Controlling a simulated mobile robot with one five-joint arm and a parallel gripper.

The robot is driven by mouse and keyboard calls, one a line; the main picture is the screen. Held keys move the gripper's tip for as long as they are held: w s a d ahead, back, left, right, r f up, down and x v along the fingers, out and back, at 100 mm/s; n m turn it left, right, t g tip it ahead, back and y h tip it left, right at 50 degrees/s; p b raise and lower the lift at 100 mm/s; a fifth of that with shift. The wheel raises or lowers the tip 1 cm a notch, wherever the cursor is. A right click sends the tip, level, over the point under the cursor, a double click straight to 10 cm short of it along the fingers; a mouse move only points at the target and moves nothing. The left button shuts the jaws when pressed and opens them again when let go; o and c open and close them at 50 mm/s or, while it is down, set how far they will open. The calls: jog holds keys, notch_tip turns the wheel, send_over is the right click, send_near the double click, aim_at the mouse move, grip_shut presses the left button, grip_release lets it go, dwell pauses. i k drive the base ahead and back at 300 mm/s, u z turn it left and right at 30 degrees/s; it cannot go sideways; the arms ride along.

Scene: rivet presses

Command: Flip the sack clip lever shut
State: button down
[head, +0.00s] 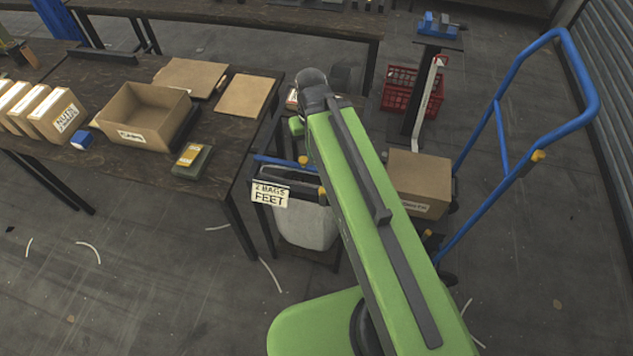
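A grey sack (306,226) hangs in a dark stand beside the right end of the workbench. A sign reading "2 BAGS FEET" (269,194) is at its upper left. A blue bar (277,161) runs along the top of the sack, with a small yellow piece (303,160) at its right end. I cannot tell which part is the clip lever or how it stands. My green arm reaches up the picture and covers the right side of the sack and stand. My gripper's fingers do not show; the far end of the arm hides them or they are out of sight.
The workbench (222,177) at left carries an open cardboard box (144,116), flat cardboard sheets and several labelled boxes. A blue hand truck (503,140) with a carton (419,184) stands right of my arm. A red crate (411,92) is behind. The floor at lower left is mostly clear.

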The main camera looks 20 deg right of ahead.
aim_at(323, 198)
jog(key=u, duration=0.1)
jog(key=k, duration=1.45)
jog(key=u, duration=0.8)
jog(key=i, duration=1)
